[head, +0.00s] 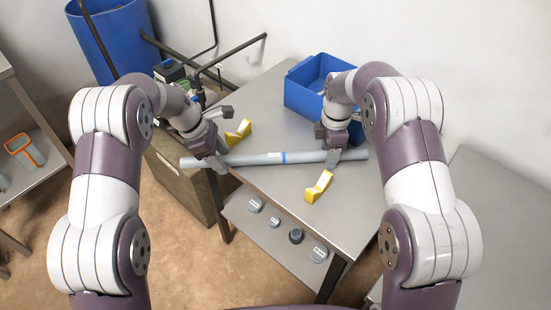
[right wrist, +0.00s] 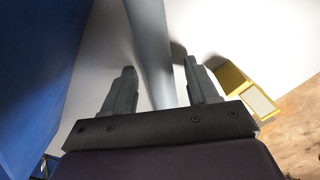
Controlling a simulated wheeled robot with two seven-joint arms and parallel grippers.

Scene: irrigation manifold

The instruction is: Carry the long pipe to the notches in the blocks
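The long grey pipe (head: 258,159) with a blue band lies crosswise over the front of the grey table, its left end past the table's left edge. My left gripper (head: 218,154) is at the pipe near its left end; its finger gap is hidden. My right gripper (head: 333,158) is at the pipe near its right end. In the right wrist view, the pipe (right wrist: 150,45) runs between the fingers of my right gripper (right wrist: 158,66), with gaps showing beside it. One yellow notched block (head: 238,132) is behind the pipe, another (head: 319,187) in front; neither holds the pipe.
A blue bin (head: 305,95) stands at the table's back right. A blue barrel (head: 112,40) and dark pipework are at the back left. The grey table (head: 270,192) is clear around the front block. Several grey fittings lie on the lower shelf (head: 265,235).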

